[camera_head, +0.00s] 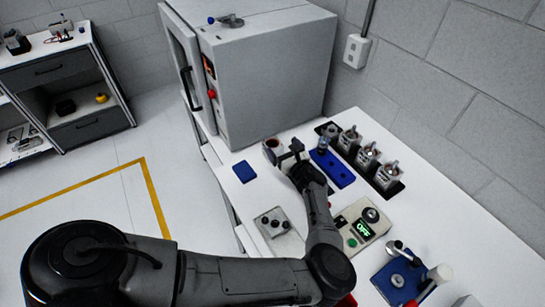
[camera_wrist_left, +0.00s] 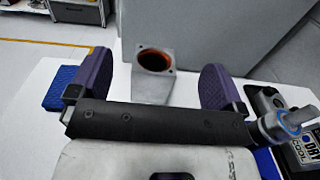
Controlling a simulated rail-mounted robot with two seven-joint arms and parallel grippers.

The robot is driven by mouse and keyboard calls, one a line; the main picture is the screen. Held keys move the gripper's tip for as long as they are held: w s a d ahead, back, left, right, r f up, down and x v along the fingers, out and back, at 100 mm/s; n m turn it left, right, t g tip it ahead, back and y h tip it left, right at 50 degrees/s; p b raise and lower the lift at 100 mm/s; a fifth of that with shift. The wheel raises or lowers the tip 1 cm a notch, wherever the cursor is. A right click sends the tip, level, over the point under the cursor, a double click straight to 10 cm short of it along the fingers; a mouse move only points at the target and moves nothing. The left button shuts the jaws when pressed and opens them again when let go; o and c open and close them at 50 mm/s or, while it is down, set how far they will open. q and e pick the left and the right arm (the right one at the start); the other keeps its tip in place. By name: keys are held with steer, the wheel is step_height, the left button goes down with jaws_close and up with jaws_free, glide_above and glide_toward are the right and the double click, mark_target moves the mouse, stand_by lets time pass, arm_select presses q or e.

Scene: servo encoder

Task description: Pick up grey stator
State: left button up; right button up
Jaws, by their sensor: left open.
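The grey stator (camera_head: 270,151) is a square metal block with a copper-coloured round bore. It stands upright on the white bench in front of the grey cabinet, partly hidden by my gripper in the head view. In the left wrist view the stator (camera_wrist_left: 152,88) sits between and beyond my two purple finger pads. My left gripper (camera_head: 287,155) is open, with a finger on each side of the stator's line and visible gaps to both. Whether the fingertips reach alongside it cannot be told. My right gripper is not in view.
A blue pad (camera_head: 244,171) lies left of the stator. A blue fixture (camera_head: 335,170) and a black rack of several motors (camera_head: 352,142) stand to the right. A grey cabinet (camera_head: 270,75) rises behind. A control box (camera_head: 362,226) and a plate with knobs (camera_head: 275,224) are nearer.

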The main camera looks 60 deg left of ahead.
mark_target(277, 148)
arm_select(q)
step_height(277, 148, down, 4)
steer(key=b, duration=0.3)
steer(key=shift+f, duration=0.15)
steer(key=shift+a+f+b, duration=0.2)
steer(key=shift+b, duration=0.3)
steer(key=shift+a+r+b, duration=0.15)
steer(key=shift+a+b, duration=0.25)
steer(key=shift+a, duration=0.4)
steer(key=shift+a+r, duration=0.15)
steer(key=shift+a, duration=0.2)
steer(key=shift+w+a, duration=0.1)
steer(key=shift+a, duration=2.35)
